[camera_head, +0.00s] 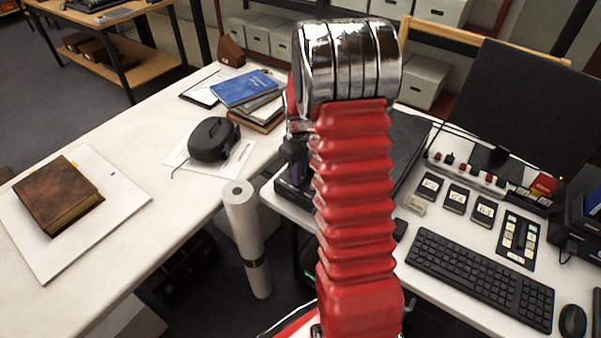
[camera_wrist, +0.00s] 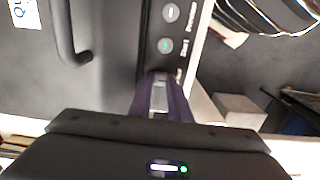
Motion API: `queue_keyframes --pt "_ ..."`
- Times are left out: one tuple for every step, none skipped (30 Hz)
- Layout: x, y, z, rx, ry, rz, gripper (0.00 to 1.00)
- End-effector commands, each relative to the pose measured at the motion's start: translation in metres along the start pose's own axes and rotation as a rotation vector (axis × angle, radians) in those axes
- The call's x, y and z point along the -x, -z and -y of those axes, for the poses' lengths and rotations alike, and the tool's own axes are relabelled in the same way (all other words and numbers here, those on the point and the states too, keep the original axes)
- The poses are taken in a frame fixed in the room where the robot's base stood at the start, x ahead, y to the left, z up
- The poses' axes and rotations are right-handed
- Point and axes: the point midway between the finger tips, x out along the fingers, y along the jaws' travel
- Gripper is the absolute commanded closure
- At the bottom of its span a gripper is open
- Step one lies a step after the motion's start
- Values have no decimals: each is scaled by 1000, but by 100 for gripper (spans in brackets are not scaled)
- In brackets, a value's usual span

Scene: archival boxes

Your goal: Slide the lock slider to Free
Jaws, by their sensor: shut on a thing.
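A flat dark scanner-like device (camera_head: 408,140) stands on the right desk, partly hidden behind my red arm. In the wrist view its dark face (camera_wrist: 110,25) fills the upper left, with a curved handle (camera_wrist: 66,38) and round buttons (camera_wrist: 165,46) on a strip. My gripper (camera_wrist: 160,80) is at the end of this strip, below the buttons. Its purple-grey fingers are shut on a small part, taken as the lock slider; the fingers mostly hide it. I cannot read its position or a Free label. In the head view my gripper (camera_head: 297,168) is low at the device's near-left side.
A keyboard (camera_head: 480,276), monitor (camera_head: 530,105) and small labelled panels (camera_head: 455,198) fill the right desk. A white paper roll (camera_head: 243,215) stands between the desks.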

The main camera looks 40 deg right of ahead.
Motion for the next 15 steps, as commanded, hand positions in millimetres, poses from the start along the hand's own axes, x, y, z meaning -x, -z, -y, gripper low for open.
queue_keyframes --pt "1 0 -1 0 -2 -1 100" --pt "1 0 -1 0 -3 -1 100" --pt "1 0 -1 0 -3 -2 100" --pt "1 0 -1 0 -3 -2 100" --pt "1 0 -1 0 -3 -2 100" --pt "1 0 -1 0 -3 -2 100" --pt "1 0 -1 0 -3 -2 100" --pt "1 1 -1 0 -3 -2 100" --pt "1 2 -2 1 -3 -2 100" --pt "1 4 -2 1 -4 -2 100" --pt "1 7 -2 1 -4 -3 100" --pt "1 11 -2 1 -5 -3 100" --pt "1 14 -2 1 -5 -3 100" --pt "1 19 -2 1 -5 -3 100" --pt "1 25 -3 2 -5 -4 100"
